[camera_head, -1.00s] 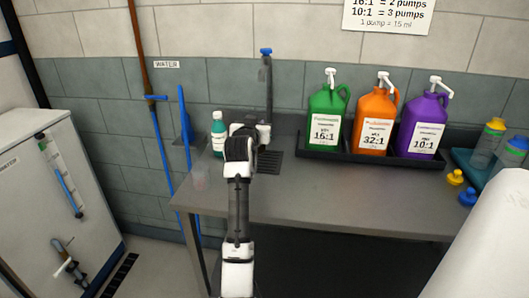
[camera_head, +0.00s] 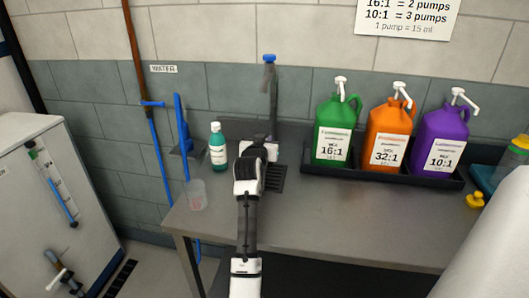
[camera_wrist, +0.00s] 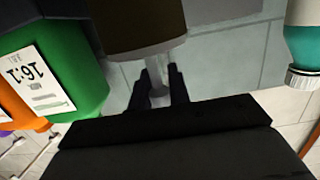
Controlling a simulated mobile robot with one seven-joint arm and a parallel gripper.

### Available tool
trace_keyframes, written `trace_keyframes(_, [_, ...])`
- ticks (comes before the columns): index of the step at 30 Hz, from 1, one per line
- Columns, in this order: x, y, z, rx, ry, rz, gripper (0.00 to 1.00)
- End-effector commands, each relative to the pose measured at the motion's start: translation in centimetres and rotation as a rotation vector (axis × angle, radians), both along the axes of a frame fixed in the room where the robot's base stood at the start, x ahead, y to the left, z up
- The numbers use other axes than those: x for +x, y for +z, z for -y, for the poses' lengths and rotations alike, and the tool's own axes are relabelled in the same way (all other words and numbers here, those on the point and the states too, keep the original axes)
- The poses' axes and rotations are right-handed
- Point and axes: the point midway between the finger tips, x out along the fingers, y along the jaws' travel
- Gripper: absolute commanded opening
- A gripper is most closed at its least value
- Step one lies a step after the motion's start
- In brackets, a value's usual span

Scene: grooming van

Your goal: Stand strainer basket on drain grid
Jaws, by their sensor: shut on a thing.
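My gripper (camera_wrist: 160,75) is shut on a pale, narrow stem in the wrist view. In the head view my own arm hides the gripper and the basket. The drain grid (camera_head: 279,180) is a dark slotted patch in the grey counter, partly covered by my arm. I cannot tell whether the basket touches it.
A teal bottle (camera_head: 218,150) and a clear cup (camera_head: 196,195) stand left of my arm. A blue-topped post (camera_head: 271,90) rises behind it. Green (camera_head: 334,130), orange (camera_head: 389,135) and purple (camera_head: 441,138) pump jugs stand in a black tray to the right. The counter front (camera_head: 350,210) is clear.

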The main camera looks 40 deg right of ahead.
Motion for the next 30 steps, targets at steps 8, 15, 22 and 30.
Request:
trace_keyframes(8, [0.0,-2.7,0.0,0.001,0.0,-0.003,0.0])
trace_keyframes(15, [0.0,-4.3,0.0,-0.001,0.001,0.001,0.0])
trace_keyframes(22, [0.0,-4.7,0.0,-0.001,0.001,0.001,0.0])
trace_keyframes(30, [0.0,-4.5,0.0,-0.001,0.001,0.001,0.4])
